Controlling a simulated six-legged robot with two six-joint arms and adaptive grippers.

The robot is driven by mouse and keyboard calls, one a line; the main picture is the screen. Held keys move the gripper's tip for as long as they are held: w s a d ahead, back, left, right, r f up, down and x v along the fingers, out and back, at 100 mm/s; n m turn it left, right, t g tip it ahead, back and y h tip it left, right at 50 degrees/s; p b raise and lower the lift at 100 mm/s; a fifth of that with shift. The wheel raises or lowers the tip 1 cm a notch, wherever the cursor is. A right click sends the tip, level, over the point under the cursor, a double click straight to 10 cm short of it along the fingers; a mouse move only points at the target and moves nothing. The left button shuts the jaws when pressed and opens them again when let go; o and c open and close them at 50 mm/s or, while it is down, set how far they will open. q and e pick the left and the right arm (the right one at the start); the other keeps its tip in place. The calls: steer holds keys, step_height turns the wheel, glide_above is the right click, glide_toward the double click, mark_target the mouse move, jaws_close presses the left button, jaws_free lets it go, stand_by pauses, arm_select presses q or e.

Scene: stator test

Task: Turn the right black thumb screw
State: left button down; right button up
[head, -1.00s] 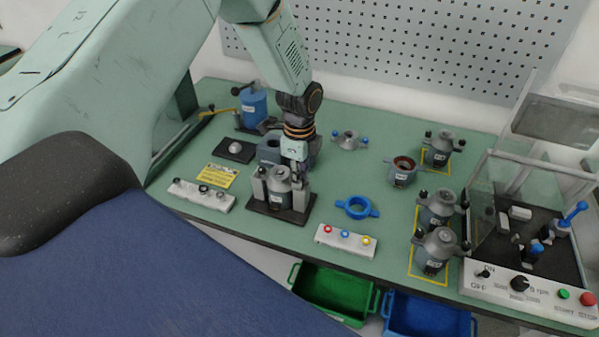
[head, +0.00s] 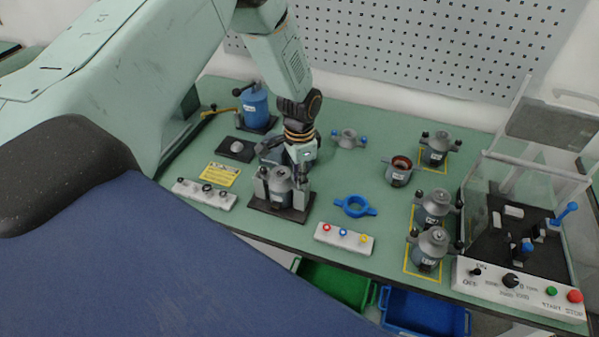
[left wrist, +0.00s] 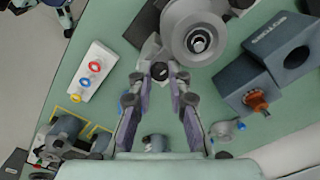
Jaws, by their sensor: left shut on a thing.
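A grey stator housing (head: 279,189) stands upright in a dark fixture (head: 291,214) near the front of the green table. Its round top also shows in the left wrist view (left wrist: 178,41). A black thumb screw (head: 262,172) shows on its left side. My left gripper (head: 300,169) points down at the housing's right side, where the right black thumb screw is. My right gripper is out of view.
A grey block (left wrist: 245,90) stands close behind the gripper. A button strip (head: 344,239) and a blue ring (head: 355,206) lie to the right. Several similar housings stand further right, beside a test station (head: 520,281). A blue device (head: 255,105) stands at the back left.

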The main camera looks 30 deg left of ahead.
arm_select(q)
steer(key=shift+n, duration=0.5)
steer(key=c, duration=1.3)
jaws_free()
steer(key=shift+o, duration=0.2)
steer(key=shift+m, duration=0.3)
